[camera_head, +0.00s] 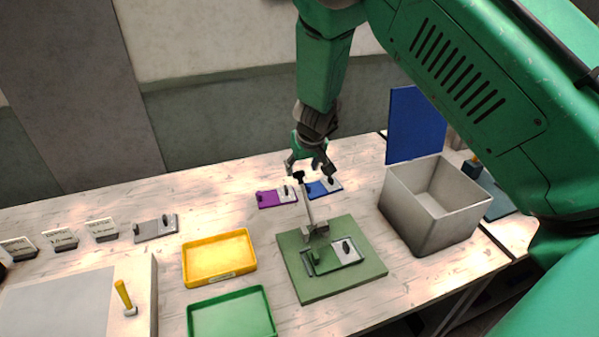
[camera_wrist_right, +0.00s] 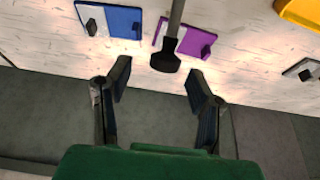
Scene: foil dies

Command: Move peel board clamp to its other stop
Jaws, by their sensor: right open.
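The peel board (camera_head: 345,287) is a green slab on the table, with a grey plate and a small green piece (camera_head: 317,262) on it. Its clamp (camera_head: 308,210) is a grey metal lever standing nearly upright from the board's back part, topped by a black knob (camera_head: 299,176). In the right wrist view the black knob (camera_wrist_right: 166,62) shows just beyond the fingertips, between their lines. My right gripper (camera_head: 309,168) is open and empty, close to the knob; its two fingers (camera_wrist_right: 160,80) are spread apart. I cannot tell whether it touches the knob. My left gripper is not in view.
Purple (camera_head: 267,199) and blue (camera_head: 317,189) plates lie behind the board. A grey bin (camera_head: 408,215) stands right, yellow (camera_head: 205,278) and green (camera_head: 265,329) trays left. A yellow-handled tool (camera_head: 122,294) stands farther left. Bare table surrounds the board.

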